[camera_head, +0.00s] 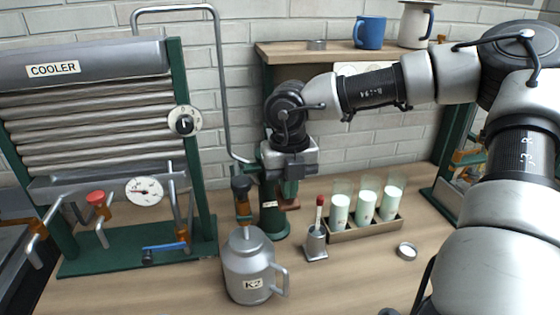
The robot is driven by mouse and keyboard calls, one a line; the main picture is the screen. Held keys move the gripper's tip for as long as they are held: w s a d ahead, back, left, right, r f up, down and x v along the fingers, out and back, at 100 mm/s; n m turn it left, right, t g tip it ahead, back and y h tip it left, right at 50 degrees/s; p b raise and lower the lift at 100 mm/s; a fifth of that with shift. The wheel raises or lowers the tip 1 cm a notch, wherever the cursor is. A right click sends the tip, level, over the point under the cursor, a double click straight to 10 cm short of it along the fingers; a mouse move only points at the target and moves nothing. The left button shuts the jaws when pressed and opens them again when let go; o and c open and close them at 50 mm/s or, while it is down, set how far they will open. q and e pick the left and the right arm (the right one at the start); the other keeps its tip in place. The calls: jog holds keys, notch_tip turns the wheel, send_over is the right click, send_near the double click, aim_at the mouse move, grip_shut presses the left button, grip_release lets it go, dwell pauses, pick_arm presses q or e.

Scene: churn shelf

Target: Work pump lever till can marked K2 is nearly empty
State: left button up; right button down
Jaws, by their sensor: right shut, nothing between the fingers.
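The grey metal can marked K2 (247,268) stands upright on the bench, its handle to the right. A short pipe with a black top and an orange band (242,201) rises above the can's neck. The green pump (273,222) stands just behind and right of the can. My right gripper (289,201) points down at the pump's upper right side, shut and empty. It and my arm hide much of the pump's top, and I cannot make out the lever clearly. The milk level inside the can is hidden. My left gripper is out of view.
The cooler (85,65), with dial, gauge and taps, stands left. A bent metal pipe (222,85) rises behind. A rack (370,232) of milk-filled glasses and a small metal holder (316,243) with a red-tipped stick stand right of the pump. A small round lid (406,251) lies nearby.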

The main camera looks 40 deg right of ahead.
notch_tip(320, 180, down, 2)
jog(key=shift+f+b, duration=0.1)
jog(key=shift+b, duration=0.7)
pick_arm(q)
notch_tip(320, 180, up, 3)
jog(key=p, duration=0.5)
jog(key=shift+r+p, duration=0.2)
jog(key=shift+p, duration=0.2)
pick_arm(e)
notch_tip(320, 180, up, 11)
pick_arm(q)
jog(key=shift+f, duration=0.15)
pick_arm(e)
jog(key=shift+f, duration=0.2)
pick_arm(q)
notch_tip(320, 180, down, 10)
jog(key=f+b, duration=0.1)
jog(key=b, duration=1)
pick_arm(e)
notch_tip(320, 180, down, 11)
jog(key=shift+r, duration=0.1)
pick_arm(q)
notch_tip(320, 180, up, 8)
jog(key=p, duration=0.7)
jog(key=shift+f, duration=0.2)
pick_arm(e)
notch_tip(320, 180, up, 11)
